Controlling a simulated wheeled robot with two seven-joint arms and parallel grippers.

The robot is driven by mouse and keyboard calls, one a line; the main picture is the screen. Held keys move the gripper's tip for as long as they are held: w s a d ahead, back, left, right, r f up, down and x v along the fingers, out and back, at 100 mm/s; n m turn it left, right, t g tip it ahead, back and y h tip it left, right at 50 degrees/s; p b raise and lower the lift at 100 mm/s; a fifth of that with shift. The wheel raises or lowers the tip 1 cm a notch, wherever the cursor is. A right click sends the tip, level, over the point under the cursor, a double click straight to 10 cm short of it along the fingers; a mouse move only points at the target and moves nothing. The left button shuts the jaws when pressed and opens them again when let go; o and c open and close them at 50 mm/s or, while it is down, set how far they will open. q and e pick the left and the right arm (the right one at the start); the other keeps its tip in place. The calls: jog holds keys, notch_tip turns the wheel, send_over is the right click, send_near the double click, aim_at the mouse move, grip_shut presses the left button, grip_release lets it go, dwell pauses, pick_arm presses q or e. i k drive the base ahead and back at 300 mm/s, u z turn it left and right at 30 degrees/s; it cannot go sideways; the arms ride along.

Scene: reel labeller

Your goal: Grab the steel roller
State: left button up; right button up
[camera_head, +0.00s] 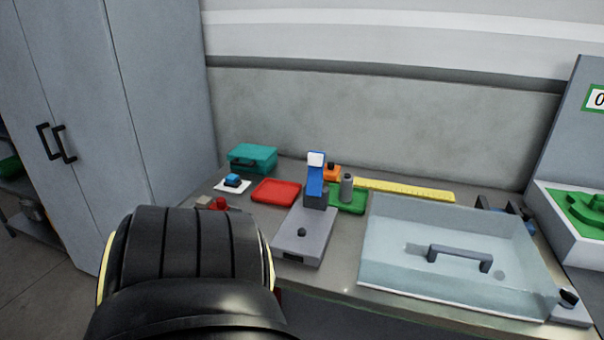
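A small grey metallic cylinder (347,187) stands upright at the green tray (350,207), right of the blue upright device; it looks like the steel roller, though it is too small to be sure. The device has a blue column (315,182) with a white top and a grey base plate (300,242) bearing a dark knob. A large black rounded part of my own body fills the lower left and hides the front left of the bench. Neither of my grippers is in view.
A clear-walled box (388,275) with a grey handle (460,258) covers the bench's right side. A red tray (276,191), teal case (253,158), orange block (332,172) and yellow ruler (405,189) lie around. Grey cabinets (90,100) stand left.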

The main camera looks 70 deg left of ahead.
aim_at(346, 180)
jog(key=k, duration=0.2)
jog(key=u, duration=1.2)
